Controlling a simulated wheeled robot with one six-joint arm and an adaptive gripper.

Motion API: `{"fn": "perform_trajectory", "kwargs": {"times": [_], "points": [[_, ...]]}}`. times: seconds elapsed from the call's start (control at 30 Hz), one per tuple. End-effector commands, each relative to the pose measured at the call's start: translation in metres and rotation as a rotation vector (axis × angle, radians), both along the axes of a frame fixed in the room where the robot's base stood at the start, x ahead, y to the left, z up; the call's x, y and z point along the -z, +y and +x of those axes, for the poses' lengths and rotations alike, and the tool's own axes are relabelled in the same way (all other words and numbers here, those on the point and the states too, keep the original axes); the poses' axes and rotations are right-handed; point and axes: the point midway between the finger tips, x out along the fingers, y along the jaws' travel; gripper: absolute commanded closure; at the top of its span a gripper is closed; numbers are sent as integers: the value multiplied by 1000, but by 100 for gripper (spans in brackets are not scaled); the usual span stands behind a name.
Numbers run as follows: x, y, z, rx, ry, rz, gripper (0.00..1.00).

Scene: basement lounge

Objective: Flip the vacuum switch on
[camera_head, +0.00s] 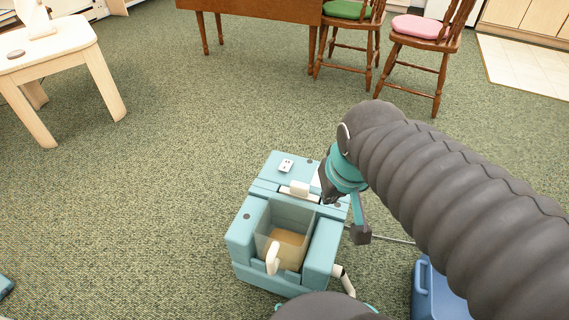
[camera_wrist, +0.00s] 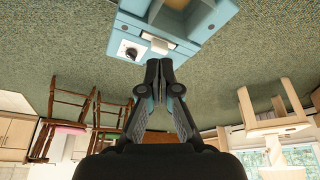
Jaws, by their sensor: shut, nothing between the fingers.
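The vacuum is a teal box (camera_head: 240,236) on the carpet in the head view, with an open-topped clear bin and a white latch on top. Its top also shows at the upper edge of the wrist view (camera_wrist: 199,43), upside down. There a white panel with a black knob (camera_wrist: 132,52) sits beside the white latch.
A small white outlet plate (camera_head: 286,165) is on the vacuum's top. A blue case (camera_head: 424,290) stands on the floor at lower right. A pale side table (camera_head: 75,58) is at upper left, and wooden chairs (camera_head: 420,65) and a brown table (camera_head: 260,10) are behind. Carpet between is clear.

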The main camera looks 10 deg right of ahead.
Motion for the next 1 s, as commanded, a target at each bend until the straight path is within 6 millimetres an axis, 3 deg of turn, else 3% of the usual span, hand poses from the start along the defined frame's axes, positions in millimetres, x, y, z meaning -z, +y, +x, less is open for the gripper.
{"fn": "perform_trajectory", "kwargs": {"times": [0.47,1.0], "points": [[26,1,68,-3,153,3,100],[63,3,160,-107,294,-8,100]]}}
